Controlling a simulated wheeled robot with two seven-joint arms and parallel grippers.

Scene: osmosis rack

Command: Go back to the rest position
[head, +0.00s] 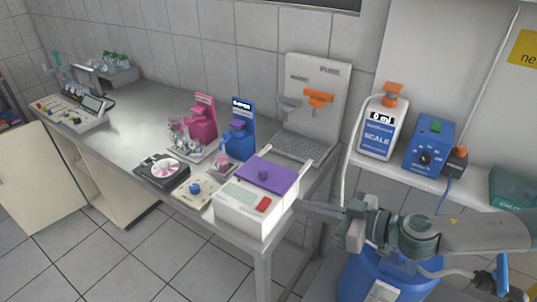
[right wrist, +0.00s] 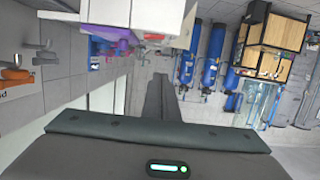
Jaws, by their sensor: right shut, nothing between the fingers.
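My right gripper (head: 303,209) comes in from the right in the head view, shut and empty. Its fingertips are close to the right side of the white device with the purple lid (head: 240,205); I cannot tell if they touch. In the right wrist view the shut fingers (right wrist: 162,82) point forward with nothing between them. The white device (right wrist: 140,14) shows at the upper left there. My left gripper is in neither view.
The metal bench (head: 140,119) carries pink and blue dispensers (head: 239,130), a dark disc device (head: 162,171) and a drain rack (head: 292,147). A scale bottle (head: 379,130) and blue control box (head: 428,147) stand on a right shelf. A blue drum (head: 360,280) is below my right arm.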

